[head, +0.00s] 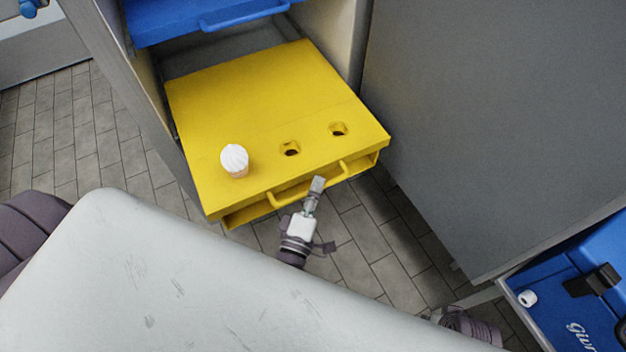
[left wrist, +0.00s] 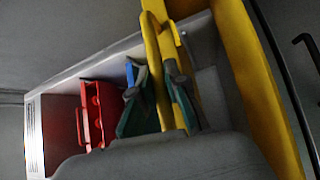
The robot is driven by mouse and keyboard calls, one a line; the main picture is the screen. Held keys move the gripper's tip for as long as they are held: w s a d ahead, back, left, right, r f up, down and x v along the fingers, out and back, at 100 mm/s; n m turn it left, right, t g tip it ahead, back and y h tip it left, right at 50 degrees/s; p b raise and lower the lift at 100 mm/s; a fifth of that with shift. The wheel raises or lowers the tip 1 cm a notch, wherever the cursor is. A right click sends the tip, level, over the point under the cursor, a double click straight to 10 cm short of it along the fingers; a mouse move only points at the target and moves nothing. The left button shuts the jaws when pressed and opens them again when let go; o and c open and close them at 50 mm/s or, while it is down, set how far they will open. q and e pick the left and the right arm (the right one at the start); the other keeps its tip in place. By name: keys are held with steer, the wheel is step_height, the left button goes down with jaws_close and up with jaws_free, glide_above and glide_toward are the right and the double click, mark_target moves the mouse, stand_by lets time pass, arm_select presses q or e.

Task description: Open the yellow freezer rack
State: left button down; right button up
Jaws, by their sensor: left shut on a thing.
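The yellow freezer rack (head: 260,95) sticks out of the freezer, with its front edge well past the opening. Its yellow handle (head: 282,197) runs along the front; in the left wrist view the handle (left wrist: 152,50) passes between my finger pads. My left gripper (head: 318,184) is at the right part of this handle and is shut on it; it also shows in the left wrist view (left wrist: 162,92). An ice cream cone with a white top (head: 235,158) stands in the left hole of the rack. The other two holes look empty.
A blue rack (head: 170,25) with a blue handle is above the yellow one. The grey freezer door (head: 490,130) stands on the right. A blue container (head: 560,275) is at the lower right. A red rack (left wrist: 97,115) shows in the left wrist view. Tiled floor lies below.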

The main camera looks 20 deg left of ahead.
arm_select(q)
steer(key=shift+s+f, duration=0.1)
steer(key=c, duration=1.2)
jaws_free()
steer(key=s, duration=0.4)
steer(key=s+f, duration=0.1)
steer(key=s, duration=0.3)
steer(key=s+d, duration=0.1)
steer(key=s, duration=0.2)
steer(key=shift+s+f, duration=0.25)
steer(key=shift+s, duration=0.15)
